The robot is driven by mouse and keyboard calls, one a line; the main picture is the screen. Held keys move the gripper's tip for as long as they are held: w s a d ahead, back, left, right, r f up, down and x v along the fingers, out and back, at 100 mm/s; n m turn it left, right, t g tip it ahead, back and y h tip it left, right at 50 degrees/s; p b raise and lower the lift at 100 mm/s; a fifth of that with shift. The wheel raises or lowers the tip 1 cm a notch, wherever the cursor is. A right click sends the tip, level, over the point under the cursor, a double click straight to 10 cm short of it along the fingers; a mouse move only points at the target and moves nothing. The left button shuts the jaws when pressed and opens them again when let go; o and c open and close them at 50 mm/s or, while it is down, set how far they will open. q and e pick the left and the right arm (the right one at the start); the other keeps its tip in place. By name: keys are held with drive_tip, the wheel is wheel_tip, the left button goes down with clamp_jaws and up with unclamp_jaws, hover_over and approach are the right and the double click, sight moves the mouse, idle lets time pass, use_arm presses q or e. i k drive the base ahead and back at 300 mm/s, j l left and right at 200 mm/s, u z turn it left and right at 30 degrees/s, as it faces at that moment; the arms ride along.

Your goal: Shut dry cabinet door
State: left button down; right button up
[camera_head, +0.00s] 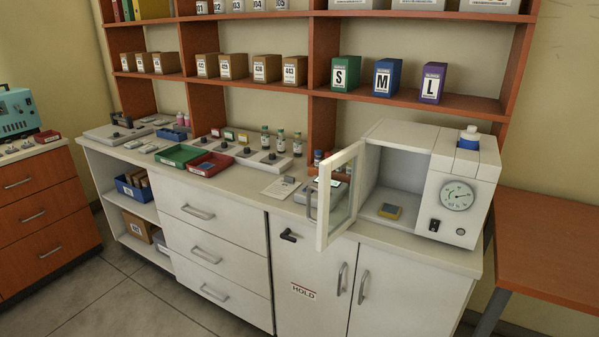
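The dry cabinet (465,187) is a white box with a round dial on its right front, standing on the right part of the white counter. Its glass door (340,196) in a white frame stands wide open, swung out toward the front on the left side. A grey handle (310,204) is on the door's outer left face. Neither of my grippers shows in the head view.
The counter (250,184) holds green and red trays, bottles and small devices left of the door. A small device (338,188) sits behind the door glass. Shelves (410,97) with boxes rise behind. A wooden table (550,245) stands at the right. Floor is clear at front left.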

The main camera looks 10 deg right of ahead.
sight(324, 238)
drive_tip(key=i+z, duration=0.1)
drive_tip(key=z, duration=1.05)
drive_tip(key=i+j+z, duration=0.1)
drive_tip(key=j+z, duration=0.2)
drive_tip(key=i+j+z, duration=0.1)
drive_tip(key=j+z, duration=0.8)
drive_tip(key=j, duration=1.85)
drive_tip(key=k+l+z, duration=0.15)
drive_tip(key=l, duration=0.35)
drive_tip(key=i, duration=0.05)
